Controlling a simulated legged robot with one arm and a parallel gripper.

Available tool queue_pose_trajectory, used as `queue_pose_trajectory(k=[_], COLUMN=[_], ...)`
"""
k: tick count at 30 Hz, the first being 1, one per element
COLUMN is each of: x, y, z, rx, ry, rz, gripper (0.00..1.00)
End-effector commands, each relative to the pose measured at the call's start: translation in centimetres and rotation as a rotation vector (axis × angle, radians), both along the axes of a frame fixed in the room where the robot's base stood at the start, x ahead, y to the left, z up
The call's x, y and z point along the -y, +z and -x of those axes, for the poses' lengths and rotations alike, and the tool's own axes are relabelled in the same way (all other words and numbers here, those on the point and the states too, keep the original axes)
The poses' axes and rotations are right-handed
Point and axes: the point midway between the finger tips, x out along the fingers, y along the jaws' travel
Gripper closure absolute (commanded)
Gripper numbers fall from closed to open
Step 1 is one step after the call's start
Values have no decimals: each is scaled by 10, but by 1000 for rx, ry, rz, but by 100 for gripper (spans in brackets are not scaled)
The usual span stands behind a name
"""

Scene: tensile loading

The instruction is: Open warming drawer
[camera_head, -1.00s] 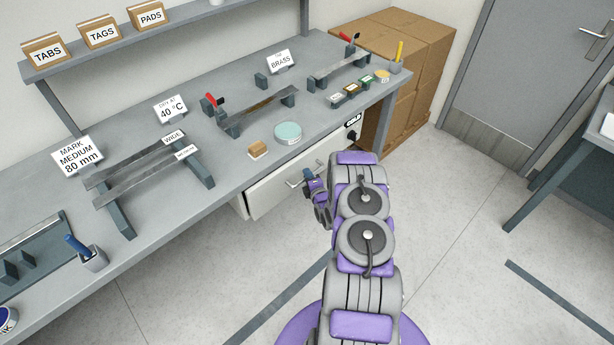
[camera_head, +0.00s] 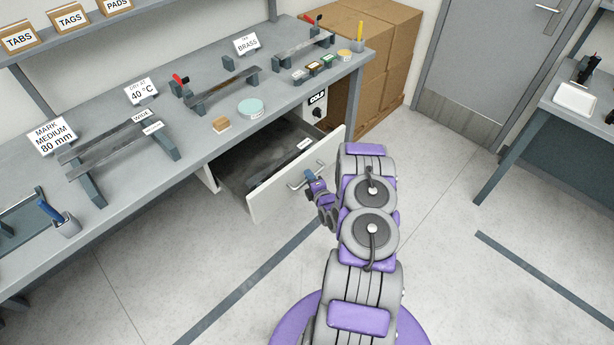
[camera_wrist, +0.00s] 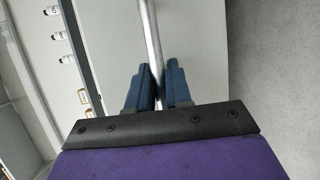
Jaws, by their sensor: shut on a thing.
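The warming drawer (camera_head: 263,206) under the bench is pulled well out, with its dark interior showing and labelled pieces lying in it. Its front panel is pale, with a silver bar handle (camera_head: 299,184). My gripper (camera_head: 311,179) is at the handle in front of the panel. In the wrist view, my gripper's blue fingers (camera_wrist: 158,85) are closed around the handle bar (camera_wrist: 149,35), with the pale drawer front behind it. In the head view the fingers are small and the exact contact is hard to see.
A panel with a "COLD" label (camera_head: 317,98) and knob is beside the drawer opening. Cardboard boxes (camera_head: 378,50) stand at the back. Floor right of my arm is clear.

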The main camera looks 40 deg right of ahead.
Motion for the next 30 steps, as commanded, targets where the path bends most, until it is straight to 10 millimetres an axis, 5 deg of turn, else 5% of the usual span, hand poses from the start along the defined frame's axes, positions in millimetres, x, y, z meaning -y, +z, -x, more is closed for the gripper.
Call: queue_pose_trajectory(k=[16, 17, 18, 30], x=[-4, -4, -4, -1], y=[-4, -4, -4, -2], z=[6, 6, 6, 6], rx=[-10, -10, -10, -4], ry=[6, 7, 7, 2], rz=[-7, -7, -7, -3], gripper=[100, 79, 75, 75])
